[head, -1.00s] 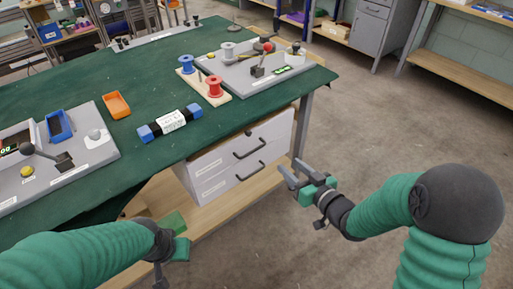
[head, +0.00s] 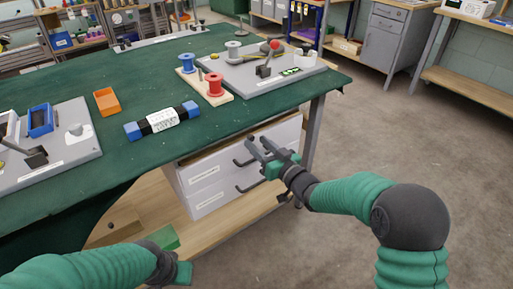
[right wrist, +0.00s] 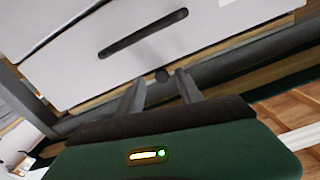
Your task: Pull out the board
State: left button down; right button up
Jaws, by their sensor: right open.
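The board's light wooden front edge (head: 222,149) shows as a thin strip under the table top, above the top drawer. A small dark round knob (head: 251,138) is at this edge; in the right wrist view the knob (right wrist: 162,76) lies between and just beyond my fingertips. My right gripper (head: 258,145) is open, in front of the drawer unit and close to the knob, with nothing held. In the right wrist view its two fingers (right wrist: 160,88) point at the wooden edge. My left gripper (head: 182,272) is low at the bottom left; its fingers are not clear.
Two white drawers (head: 205,172) with dark bar handles sit below the board. Open floor lies to the right.

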jog(key=shift+x, duration=0.85)
jog(key=shift+s+a, duration=0.15)
jog(key=shift+c, duration=0.4)
grip_shut()
